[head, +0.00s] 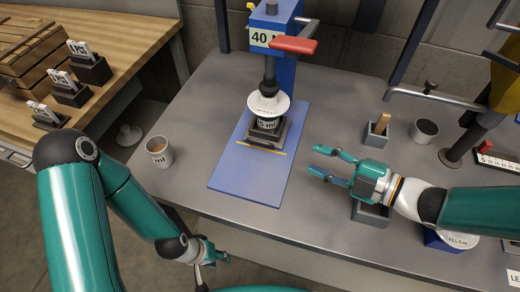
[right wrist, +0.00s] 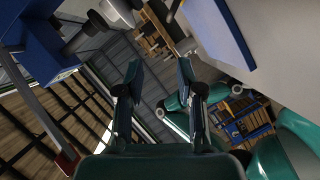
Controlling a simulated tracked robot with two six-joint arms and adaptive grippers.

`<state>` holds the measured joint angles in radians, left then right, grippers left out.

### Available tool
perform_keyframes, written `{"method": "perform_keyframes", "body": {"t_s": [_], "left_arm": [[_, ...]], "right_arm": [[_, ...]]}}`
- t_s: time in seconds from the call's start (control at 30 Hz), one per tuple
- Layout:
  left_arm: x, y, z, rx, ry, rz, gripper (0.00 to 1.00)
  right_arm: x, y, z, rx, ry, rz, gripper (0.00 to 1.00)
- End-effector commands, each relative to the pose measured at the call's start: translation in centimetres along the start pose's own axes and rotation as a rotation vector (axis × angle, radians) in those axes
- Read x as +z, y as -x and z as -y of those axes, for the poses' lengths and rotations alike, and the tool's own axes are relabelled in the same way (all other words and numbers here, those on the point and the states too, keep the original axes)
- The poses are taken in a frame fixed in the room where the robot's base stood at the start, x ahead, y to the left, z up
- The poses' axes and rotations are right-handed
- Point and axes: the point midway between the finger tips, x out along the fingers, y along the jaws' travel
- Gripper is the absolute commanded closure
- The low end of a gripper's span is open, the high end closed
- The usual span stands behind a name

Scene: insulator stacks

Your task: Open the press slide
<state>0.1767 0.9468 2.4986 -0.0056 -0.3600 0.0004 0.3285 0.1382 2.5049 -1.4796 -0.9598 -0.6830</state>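The blue press (head: 272,45) stands at the back of the grey table, with a red handle (head: 294,45) and a "40" label. Its long blue base plate (head: 240,178) reaches toward the table's front and has a yellow line across it. A dark slide block (head: 262,138) sits on the plate under the ram, carrying a stack with a white disc (head: 285,104). I cannot tell whether the ram touches the disc. My right gripper (head: 318,162) is open and empty, right of the plate; it also shows open in the right wrist view (right wrist: 158,82). My left gripper (head: 218,256) is low by the front edge; its fingers are unclear.
A cup (head: 159,152) stands left of the plate. A grey holder (head: 377,135) and a dark-filled cup (head: 424,131) stand at the right. A second lever stand (head: 468,140) is further right. A wooden bench (head: 120,60) with labelled blocks is at the left.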

Motion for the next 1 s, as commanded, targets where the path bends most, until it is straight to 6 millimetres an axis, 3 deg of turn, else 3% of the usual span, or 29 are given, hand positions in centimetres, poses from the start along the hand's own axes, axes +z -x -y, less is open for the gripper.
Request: {"method": "perform_keyframes", "body": {"t_s": [0.03,0.1,0.37,1.0], "left_arm": [[0.0,-1.4,0.5,0.000,0.000,0.000,0.60],[0.0,-2.0,0.7,0.000,0.000,0.000,0.60],[0.0,-2.3,0.8,0.000,0.000,0.000,0.60],[0.0,-2.5,0.9,0.000,0.000,0.000,0.60]], "right_arm": [[0.8,-0.3,1.2,0.000,0.000,0.000,0.63],[1.1,-0.4,1.8,0.000,0.000,0.000,0.63],[1.2,-1.8,2.0,0.000,0.001,-0.003,0.63],[1.2,-14.2,1.9,0.000,-0.001,0.001,0.63]]}}
